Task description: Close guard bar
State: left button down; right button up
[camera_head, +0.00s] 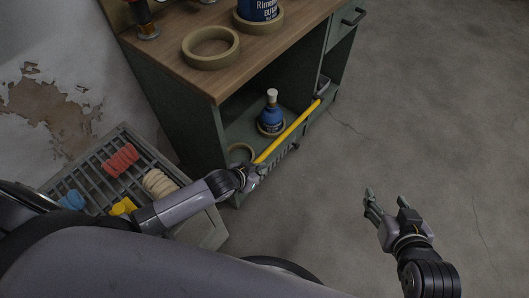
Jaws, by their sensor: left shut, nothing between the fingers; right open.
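The yellow guard bar (288,132) runs along the front of the green cabinet's open lower shelf (238,132). Its far end is by the cabinet's right side post, and its near end is beside my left gripper (253,174). My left gripper is shut with nothing in it, close to the bar's near end; I cannot tell whether it touches the bar. A blue bottle with a white cap (271,112) stands upright in a ring on the shelf behind the bar. My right gripper (385,198) is open and empty over the floor, well right of the cabinet.
The wooden cabinet top (165,52) holds an empty tan ring (211,62) and a blue can (258,10) in another ring. An empty ring (241,152) sits on the lower shelf. A slatted grey crate (95,158) with colored coils stands left. The floor right is clear.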

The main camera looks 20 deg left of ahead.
pick_arm(q)
jog(key=f, duration=0.2)
jog(key=f+b, duration=0.1)
jog(key=shift+s+a+f, duration=0.1)
jog(key=shift+s+f, duration=0.15)
jog(key=shift+f, duration=0.05)
pick_arm(e)
jog(key=w+a+r+t+y, duration=0.1)
jog(key=w+r+t, duration=0.2)
jog(key=r, duration=0.2)
jog(key=shift+w+a+t, duration=0.3)
jog(key=shift+w+a, duration=0.05)
jog(key=shift+r, duration=0.1)
pick_arm(q)
notch_tip(320, 180, up, 10)
